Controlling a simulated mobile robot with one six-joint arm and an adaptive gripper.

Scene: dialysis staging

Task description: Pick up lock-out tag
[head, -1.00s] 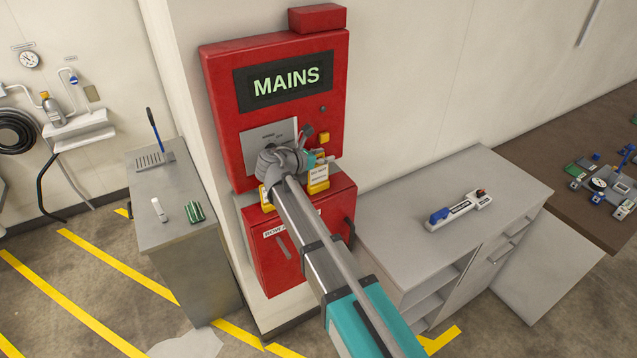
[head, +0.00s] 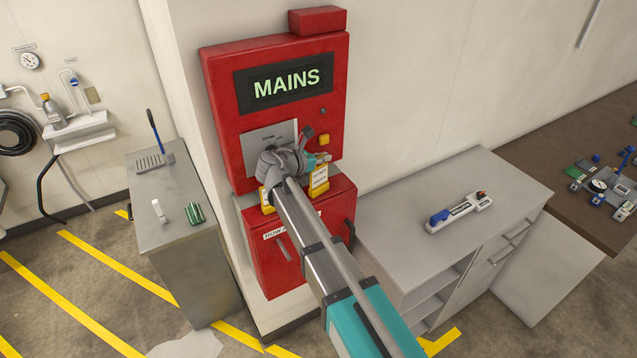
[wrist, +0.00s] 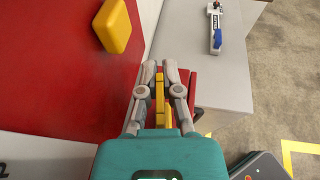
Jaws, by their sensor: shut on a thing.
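The lock-out tag (wrist: 159,94) is a yellow piece, seen edge-on between my two fingers in the wrist view. My gripper (wrist: 158,72) is shut on it. In the head view the tag (head: 319,181), yellow with a white label, shows just below my gripper (head: 324,158), in front of the lower part of the red MAINS panel (head: 222,110). My wrist and forearm hide part of the panel and what lies behind them. I cannot tell whether the tag touches the ledge below it.
Another yellow piece (head: 267,203) shows left of my wrist. A yellow button (head: 323,140) sits on the panel above my gripper. The red cabinet (head: 278,277) stands below. A grey counter (head: 400,210) at right holds a blue-and-white device (head: 458,212), with clear room around it.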

